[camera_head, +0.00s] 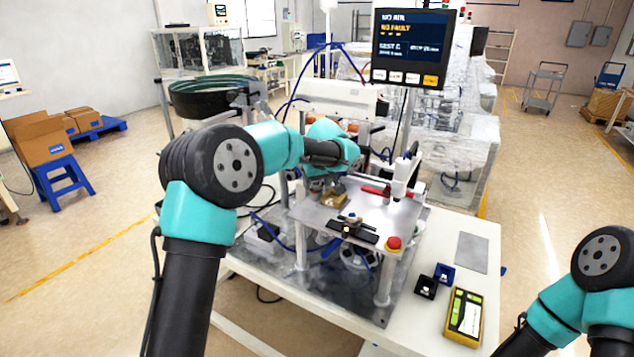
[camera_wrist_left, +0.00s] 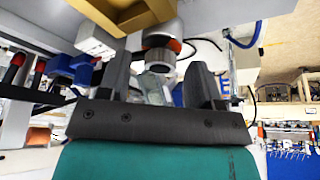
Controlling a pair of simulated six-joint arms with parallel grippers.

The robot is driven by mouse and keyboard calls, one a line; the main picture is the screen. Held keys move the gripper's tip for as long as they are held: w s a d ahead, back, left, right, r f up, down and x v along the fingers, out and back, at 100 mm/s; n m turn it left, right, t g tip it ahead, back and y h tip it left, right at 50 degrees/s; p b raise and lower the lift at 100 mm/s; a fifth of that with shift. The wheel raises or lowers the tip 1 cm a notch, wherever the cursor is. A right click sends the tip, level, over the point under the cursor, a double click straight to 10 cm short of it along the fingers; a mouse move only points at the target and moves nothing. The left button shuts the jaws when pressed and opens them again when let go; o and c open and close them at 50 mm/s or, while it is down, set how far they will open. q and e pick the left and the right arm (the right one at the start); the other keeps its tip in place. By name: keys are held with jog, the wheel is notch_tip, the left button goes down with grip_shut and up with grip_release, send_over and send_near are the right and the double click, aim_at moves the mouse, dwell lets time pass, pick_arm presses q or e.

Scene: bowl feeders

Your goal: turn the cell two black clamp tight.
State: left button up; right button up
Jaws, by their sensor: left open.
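My left gripper (camera_wrist_left: 162,82) is open. In the left wrist view its two dark fingers stand either side of a knurled grey knob (camera_wrist_left: 160,58) with a dark top and an orange ring; I cannot tell whether they touch it. In the head view my left wrist hides most of this gripper and the knob. A black clamp-like fixture (camera_head: 352,231) lies on the front of the raised metal plate (camera_head: 310,213); I cannot tell which part is the cell two clamp. My right arm shows at lower right, its gripper out of view.
A brass block (camera_head: 333,200) sits beside my left gripper. A red button (camera_head: 393,243), a white upright bottle (camera_head: 401,178) and a red-handled part (camera_head: 375,190) stand close by. A yellow handheld device (camera_head: 464,316) and two small blocks lie at front right. The display (camera_head: 412,47) hangs behind.

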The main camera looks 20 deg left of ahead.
pick_arm(q)
jog(key=shift+f, duration=0.1)
jog(key=shift+c, duration=0.3)
jog(key=c, duration=0.9)
jog(key=shift+o, duration=0.2)
